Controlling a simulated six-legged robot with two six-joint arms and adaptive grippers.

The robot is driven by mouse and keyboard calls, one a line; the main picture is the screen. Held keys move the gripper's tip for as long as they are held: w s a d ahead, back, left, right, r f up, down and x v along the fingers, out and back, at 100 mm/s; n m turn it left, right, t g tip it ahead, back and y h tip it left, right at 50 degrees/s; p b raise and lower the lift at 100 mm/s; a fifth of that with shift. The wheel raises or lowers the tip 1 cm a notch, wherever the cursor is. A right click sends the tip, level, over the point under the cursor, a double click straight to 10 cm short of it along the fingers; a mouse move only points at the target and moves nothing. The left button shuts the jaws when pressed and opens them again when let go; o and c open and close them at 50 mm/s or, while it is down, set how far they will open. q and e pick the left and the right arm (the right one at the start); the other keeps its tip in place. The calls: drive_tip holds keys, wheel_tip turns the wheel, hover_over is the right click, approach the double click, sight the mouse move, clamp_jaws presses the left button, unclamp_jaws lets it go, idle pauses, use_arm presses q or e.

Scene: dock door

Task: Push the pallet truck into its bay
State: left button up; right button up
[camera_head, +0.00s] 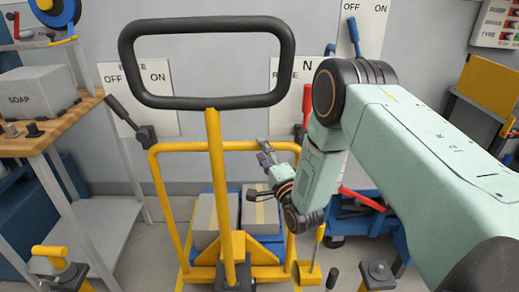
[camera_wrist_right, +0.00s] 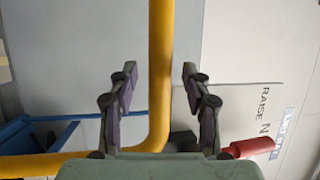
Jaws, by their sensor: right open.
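The pallet truck has a yellow mast (camera_head: 215,190) topped by a black loop handle (camera_head: 207,28). A yellow hoop frame (camera_head: 163,200) stands around and behind the mast. Grey boxes (camera_head: 207,218) sit low behind it. My right gripper (camera_head: 264,155) is open at the hoop's top bar, near its right corner. In the right wrist view, its two fingers (camera_wrist_right: 160,78) stand apart on either side of a yellow bar (camera_wrist_right: 161,40) that bends below. I cannot tell whether they touch it. My left gripper is not in view.
A wooden bench (camera_head: 55,125) with a grey SOAP box (camera_head: 38,92) stands at the left. Lever panels (camera_head: 155,85) line the wall. A red lever (camera_head: 306,105) and a blue cart (camera_head: 365,228) are at the right. Yellow-handled (camera_head: 50,255) and black-knobbed posts stand in front.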

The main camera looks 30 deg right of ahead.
drive_tip(key=shift+w+d+r, duration=0.1)
drive_tip(key=shift+w, duration=0.55)
drive_tip(key=shift+w+d+r, duration=0.1)
drive_tip(key=shift+w, duration=0.55)
drive_tip(key=shift+a, duration=0.1)
drive_tip(key=shift+c, duration=0.5)
clamp_jaws()
